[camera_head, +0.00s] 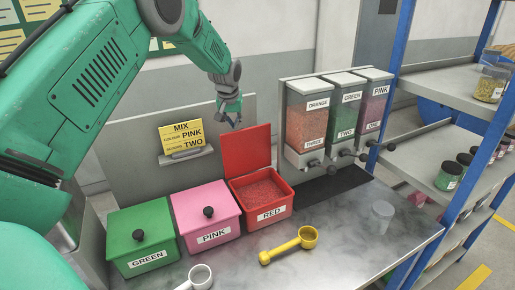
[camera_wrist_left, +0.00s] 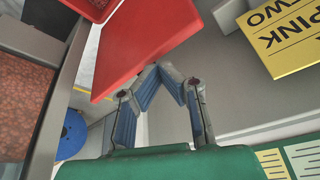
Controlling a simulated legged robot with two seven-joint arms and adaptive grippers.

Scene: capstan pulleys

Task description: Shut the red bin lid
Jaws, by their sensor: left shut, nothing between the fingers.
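The red bin (camera_head: 268,213) stands on the metal table with red granules inside. Its lid (camera_head: 246,150) is open, standing up at the bin's back edge. In the left wrist view the lid is a large red panel (camera_wrist_left: 145,38), and a corner of the bin (camera_wrist_left: 95,8) shows at the top. My left gripper (camera_head: 233,122) is just above the lid's top edge, fingers pointing down. In the left wrist view its blue-padded fingertips (camera_wrist_left: 165,78) meet with nothing between them, close to the lid's edge; I cannot tell whether they touch it. My right gripper is not in view.
A pink bin (camera_head: 208,215) and a green bin (camera_head: 142,240), both lidded, stand left of the red bin. Dispensers (camera_head: 335,115) stand at its right. A yellow scoop (camera_head: 290,245) lies in front. A yellow sign (camera_head: 181,136) is on the panel behind.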

